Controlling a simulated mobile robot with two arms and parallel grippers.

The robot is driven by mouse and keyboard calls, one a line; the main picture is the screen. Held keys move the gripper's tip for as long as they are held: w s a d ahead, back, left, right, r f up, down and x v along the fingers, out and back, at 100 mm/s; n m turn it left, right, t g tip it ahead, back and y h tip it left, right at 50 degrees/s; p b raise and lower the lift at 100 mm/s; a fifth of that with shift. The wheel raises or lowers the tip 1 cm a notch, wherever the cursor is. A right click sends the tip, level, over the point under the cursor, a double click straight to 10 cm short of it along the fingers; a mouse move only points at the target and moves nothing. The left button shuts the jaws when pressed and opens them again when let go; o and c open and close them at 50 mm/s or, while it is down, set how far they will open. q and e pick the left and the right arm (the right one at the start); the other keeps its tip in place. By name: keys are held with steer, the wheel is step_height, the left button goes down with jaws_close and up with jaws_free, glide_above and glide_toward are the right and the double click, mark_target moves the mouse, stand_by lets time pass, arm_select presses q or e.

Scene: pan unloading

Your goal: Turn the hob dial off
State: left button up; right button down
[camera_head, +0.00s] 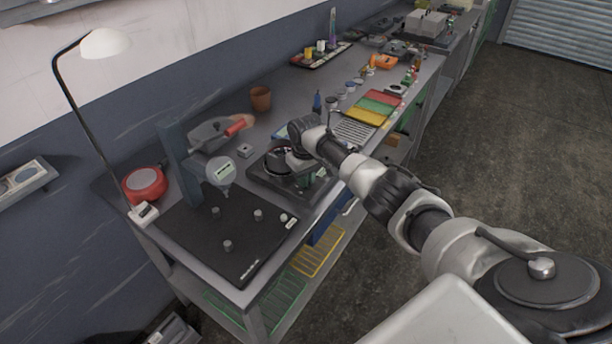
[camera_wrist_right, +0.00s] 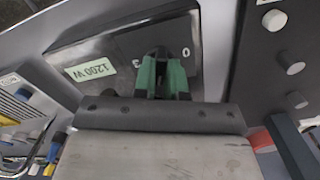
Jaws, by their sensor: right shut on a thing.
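The hob (camera_head: 266,188) is a dark low box on the grey workbench, with a round dark pan or plate (camera_head: 278,160) on top. In the right wrist view its black panel (camera_wrist_right: 112,55) carries a "1200 W" label (camera_wrist_right: 90,69) and white marks, including a 0 at the right. My right gripper (camera_wrist_right: 163,72), with green fingers, is shut at this panel on the hob dial. The fingers hide most of the dial, so its pointer direction cannot be told. In the head view my right arm reaches over the hob and partly covers it. My left gripper is not in view.
A black plate with pegs and a dial gauge stand (camera_head: 221,172) is left of the hob. A terracotta pot (camera_head: 261,98) stands behind it. Coloured trays (camera_head: 372,108) and a grille lie to the right. A lamp (camera_head: 104,43) rises at the left; floor is clear at right.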

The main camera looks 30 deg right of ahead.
steer(key=n, duration=0.5)
steer(key=shift+a+n, duration=0.1)
steer(key=shift+n, duration=0.3)
steer(key=n, duration=1)
steer(key=shift+s+n, duration=0.1)
steer(key=shift+n, duration=0.3)
steer(key=n, duration=0.5)
steer(key=shift+s+n+b, duration=0.1)
steer(key=shift+n+b, duration=0.2)
steer(key=shift+b, duration=0.1)
steer(key=c, duration=1.2)
jaws_free()
